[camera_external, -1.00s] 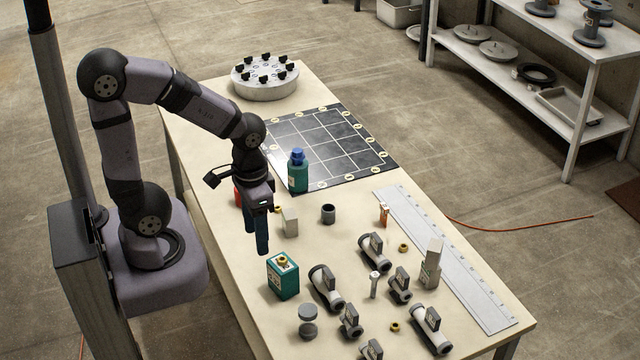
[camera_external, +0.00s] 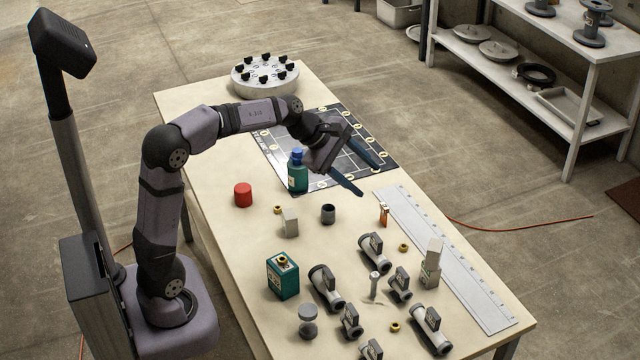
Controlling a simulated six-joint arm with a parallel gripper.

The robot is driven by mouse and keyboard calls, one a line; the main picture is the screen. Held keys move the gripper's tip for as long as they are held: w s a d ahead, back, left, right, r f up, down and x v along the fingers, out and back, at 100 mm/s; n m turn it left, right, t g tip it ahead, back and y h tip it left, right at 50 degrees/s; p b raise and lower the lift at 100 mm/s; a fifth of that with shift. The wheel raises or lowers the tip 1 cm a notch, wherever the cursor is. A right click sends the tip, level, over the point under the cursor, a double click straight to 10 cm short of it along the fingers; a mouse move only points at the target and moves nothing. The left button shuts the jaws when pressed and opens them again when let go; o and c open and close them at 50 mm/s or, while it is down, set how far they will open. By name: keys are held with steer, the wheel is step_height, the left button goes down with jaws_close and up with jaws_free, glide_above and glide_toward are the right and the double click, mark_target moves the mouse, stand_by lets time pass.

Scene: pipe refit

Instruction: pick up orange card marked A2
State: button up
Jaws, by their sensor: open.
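A small upright orange card (camera_external: 384,215) stands on the table near the far end of the white ruler strip. Its marking is too small to read. My gripper (camera_external: 371,179) is open and empty, above the near right part of the black grid mat, up and to the left of the orange card in the picture. Its two long dark fingers are spread and point toward the right. They look apart from the card.
A teal bottle with a blue cap (camera_external: 297,174) stands close under my wrist. Several grey valves (camera_external: 372,251) fill the near table. The ruler (camera_external: 447,262) lies flat along the right edge.

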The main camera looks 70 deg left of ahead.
mark_target(383, 206)
steer(key=w+a+r+n+t+y+b, duration=0.1)
steer(key=w+a+n+t+b, duration=0.2)
steer(key=w+a+n+b, duration=0.35)
steer(key=w+a+n+t+y+b, duration=0.1)
steer(key=w+a+n+t+b, duration=0.2)
steer(key=a+n, duration=0.5)
steer(key=shift+m+g, duration=0.3)
steer(key=shift+m, duration=0.15)
steer(key=f, duration=2.4)
steer(key=shift+a+f, duration=0.25)
steer(key=shift+d+p+x, duration=0.1)
steer(key=shift+p+x, duration=0.55)
steer(key=shift+x, duration=1.2)
steer(key=shift+d+p+x, duration=0.15)
steer(key=shift+p+x, duration=0.5)
steer(key=shift+x, duration=1.2)
steer(key=c, duration=1.1)
